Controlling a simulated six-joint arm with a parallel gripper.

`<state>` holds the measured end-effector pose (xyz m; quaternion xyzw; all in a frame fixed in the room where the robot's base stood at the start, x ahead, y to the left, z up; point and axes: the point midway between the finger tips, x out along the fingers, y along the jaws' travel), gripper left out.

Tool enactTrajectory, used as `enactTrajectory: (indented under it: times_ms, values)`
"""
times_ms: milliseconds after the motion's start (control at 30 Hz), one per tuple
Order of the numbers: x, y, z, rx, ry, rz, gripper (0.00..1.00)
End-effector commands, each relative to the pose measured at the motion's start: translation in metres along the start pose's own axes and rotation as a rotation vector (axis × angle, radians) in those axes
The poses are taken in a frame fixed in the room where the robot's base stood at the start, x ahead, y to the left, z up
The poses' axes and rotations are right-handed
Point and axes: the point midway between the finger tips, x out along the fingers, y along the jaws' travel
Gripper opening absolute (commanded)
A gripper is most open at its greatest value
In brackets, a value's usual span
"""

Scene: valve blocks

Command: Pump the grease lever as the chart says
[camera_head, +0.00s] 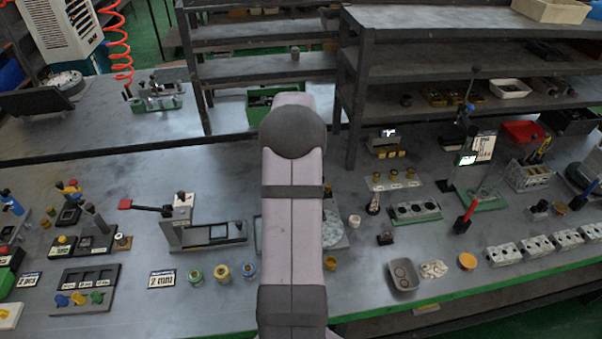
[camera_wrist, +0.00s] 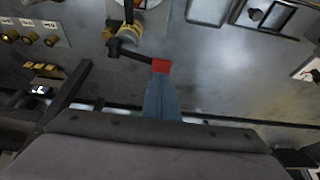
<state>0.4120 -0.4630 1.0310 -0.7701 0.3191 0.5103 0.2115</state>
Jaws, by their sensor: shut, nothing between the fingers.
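In the wrist view, a black lever (camera_wrist: 134,55) with a red end (camera_wrist: 161,66) runs from a dark post with a yellow ring (camera_wrist: 128,44). My gripper (camera_wrist: 160,80) is shut, a narrow blue-grey shape whose tip overlaps the red end; whether they touch I cannot tell. In the head view, my arm (camera_head: 292,210) hides the gripper and what lies directly behind it. That view also shows a black lever with a red end (camera_head: 125,204) at the left; I cannot tell if it is the same lever. A white card (camera_head: 485,147) stands at the right, its writing too small to read.
A frame with a dark slot (camera_head: 208,236) lies left of my arm. Several small coloured cups (camera_head: 222,273) stand before it. A plate with round openings (camera_head: 415,212) and an upright red-handled lever (camera_head: 466,216) are to the right. Shelves (camera_head: 440,65) rise behind.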

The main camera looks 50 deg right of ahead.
Motion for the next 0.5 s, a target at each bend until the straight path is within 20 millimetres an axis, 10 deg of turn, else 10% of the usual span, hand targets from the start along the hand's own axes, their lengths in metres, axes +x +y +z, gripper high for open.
enactTrajectory:
  times_ms: [500]
  values:
    - [0.014, 0.0, 0.006, 0.0, -0.001, 0.0, 0.0]
